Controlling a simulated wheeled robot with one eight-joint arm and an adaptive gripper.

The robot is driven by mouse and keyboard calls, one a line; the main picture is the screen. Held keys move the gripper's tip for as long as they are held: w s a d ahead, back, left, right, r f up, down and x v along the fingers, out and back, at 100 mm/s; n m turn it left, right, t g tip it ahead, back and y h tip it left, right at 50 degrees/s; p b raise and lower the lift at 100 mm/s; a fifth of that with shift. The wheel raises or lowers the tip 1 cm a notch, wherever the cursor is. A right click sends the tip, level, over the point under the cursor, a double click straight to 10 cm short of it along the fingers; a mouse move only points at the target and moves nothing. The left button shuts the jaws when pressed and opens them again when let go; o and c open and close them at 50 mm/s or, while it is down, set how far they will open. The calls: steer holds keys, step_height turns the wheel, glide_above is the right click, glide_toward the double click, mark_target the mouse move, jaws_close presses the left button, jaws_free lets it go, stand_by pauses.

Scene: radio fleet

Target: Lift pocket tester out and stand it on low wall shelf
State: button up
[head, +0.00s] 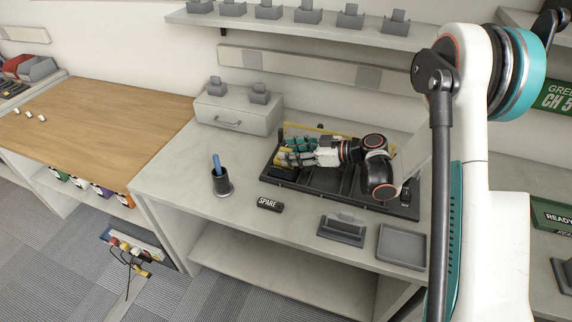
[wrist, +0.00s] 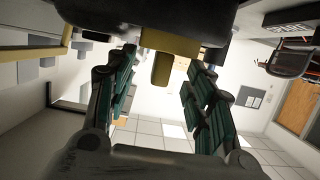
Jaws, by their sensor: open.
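My gripper (head: 288,152) is open, its teal-padded fingers pointing left, low over a black compartment tray (head: 312,182) on the grey counter. A yellow item (head: 318,129) shows behind the fingers at the tray's back; it may be the pocket tester, but I cannot tell. In the wrist view, a yellow and black piece (wrist: 161,68) appears between my open fingers (wrist: 162,60); contact cannot be judged. A wall shelf (head: 300,24) with several small grey holders runs above the counter; I cannot tell whether it is the low one.
A grey drawer box (head: 236,112) stands at the back left. A pen cup (head: 221,182), a SPARE label (head: 269,204), a dark stand (head: 341,230) and an empty grey tray (head: 401,246) stand along the front.

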steer(key=shift+x, duration=1.15)
steer(key=c, duration=0.8)
steer(key=shift+c, duration=0.2)
steer(key=shift+r, duration=0.15)
